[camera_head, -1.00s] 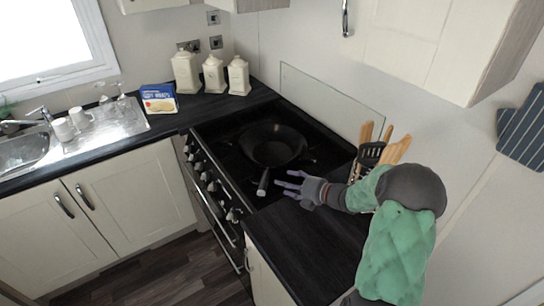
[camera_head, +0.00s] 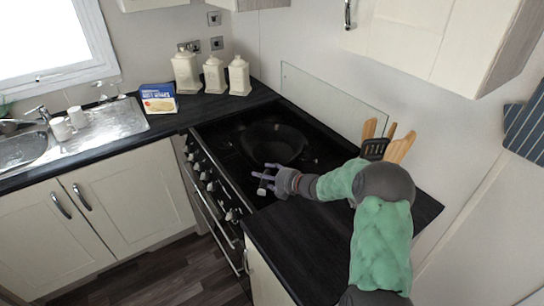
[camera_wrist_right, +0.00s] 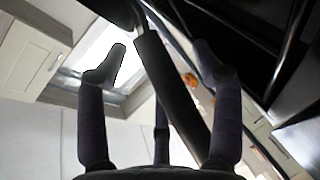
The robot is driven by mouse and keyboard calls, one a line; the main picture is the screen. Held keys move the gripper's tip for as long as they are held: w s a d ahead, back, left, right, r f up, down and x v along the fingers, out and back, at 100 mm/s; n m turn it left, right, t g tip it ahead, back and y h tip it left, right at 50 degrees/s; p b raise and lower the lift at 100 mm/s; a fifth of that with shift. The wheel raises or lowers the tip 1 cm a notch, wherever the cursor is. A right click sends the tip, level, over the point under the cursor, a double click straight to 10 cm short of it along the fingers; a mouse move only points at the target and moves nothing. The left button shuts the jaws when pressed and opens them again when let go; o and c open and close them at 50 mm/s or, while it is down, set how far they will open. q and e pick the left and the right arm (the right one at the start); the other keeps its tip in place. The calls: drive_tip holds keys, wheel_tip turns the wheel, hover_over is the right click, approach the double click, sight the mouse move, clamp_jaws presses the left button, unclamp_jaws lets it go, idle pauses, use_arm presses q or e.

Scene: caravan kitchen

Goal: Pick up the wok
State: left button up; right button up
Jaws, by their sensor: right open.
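The black wok (camera_head: 272,143) sits on the stove at the back of the counter, its handle pointing toward the front. My right gripper (camera_head: 262,180) is open at the wok's handle, with the handle's end showing just below the fingers. In the right wrist view the dark handle (camera_wrist_right: 172,95) runs between the spread fingers of my right gripper (camera_wrist_right: 158,75). I cannot tell whether any finger touches it. The pan body is only partly seen at the top of that view. My left gripper is not in view.
The black stove (camera_head: 228,135) has knobs along its front. A utensil holder (camera_head: 375,148) with wooden tools stands right of the wok, behind my right arm. Three cream canisters (camera_head: 213,75) and a blue box (camera_head: 158,98) stand at the back left. Dark counter (camera_head: 290,240) lies clear in front.

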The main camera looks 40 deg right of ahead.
drive_tip(key=shift+w, duration=0.1)
clamp_jaws()
drive_tip(key=shift+w+d+r, duration=0.1)
drive_tip(key=shift+r, duration=0.1)
